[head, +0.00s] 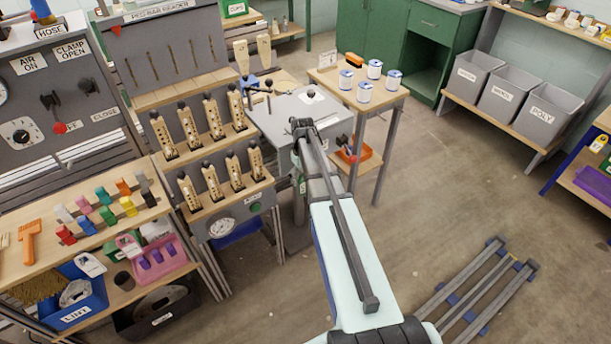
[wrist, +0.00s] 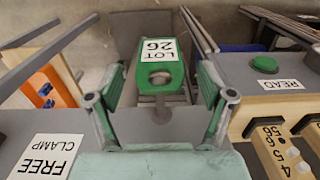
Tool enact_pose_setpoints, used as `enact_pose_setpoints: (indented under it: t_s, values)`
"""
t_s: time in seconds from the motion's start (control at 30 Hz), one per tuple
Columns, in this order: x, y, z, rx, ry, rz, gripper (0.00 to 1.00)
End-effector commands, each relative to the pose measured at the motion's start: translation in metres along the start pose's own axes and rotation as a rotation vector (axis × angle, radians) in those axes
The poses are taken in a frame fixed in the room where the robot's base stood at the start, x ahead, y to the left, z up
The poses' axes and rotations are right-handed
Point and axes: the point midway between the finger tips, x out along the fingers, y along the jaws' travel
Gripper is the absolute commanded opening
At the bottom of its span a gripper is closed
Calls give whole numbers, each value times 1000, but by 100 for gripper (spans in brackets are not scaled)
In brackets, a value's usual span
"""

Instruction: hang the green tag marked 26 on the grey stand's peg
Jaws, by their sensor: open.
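The green tag (wrist: 158,72) with a white label reading LOT 26 is in the middle of the wrist view, between the fingers of my gripper (wrist: 162,98). The fingers stand apart, with a gap on each side of the tag. The tag has a hole near its lower end in the picture, with grey metal just below it. I cannot tell whether a peg passes through the hole. In the head view my arm hides most of the gripper and tag, in front of the grey stand (head: 298,207).
A FREE CLAMP label (wrist: 46,157) lies at left in the wrist view. A green button (wrist: 265,65) with a READ label and a numbered wooden piece (wrist: 272,150) are close at right. An orange bin (head: 356,155) is under the side table.

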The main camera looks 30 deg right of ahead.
Motion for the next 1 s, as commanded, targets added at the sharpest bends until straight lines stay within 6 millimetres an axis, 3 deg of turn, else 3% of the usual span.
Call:
enact_pose_setpoints:
  t_s: [0.03, 0.17, 0.5, 0.7, 1.0]
  values:
    - [1, 2, -33, -1, 38, 1, 80]
    - [-11, 2, -31, -1, 40, 1, 80]
    - [-81, 2, -17, 1, 39, 3, 80]
    - [-113, 2, -3, 2, 27, 2, 80]
    - [-131, 1, 8, 5, 19, 1, 80]
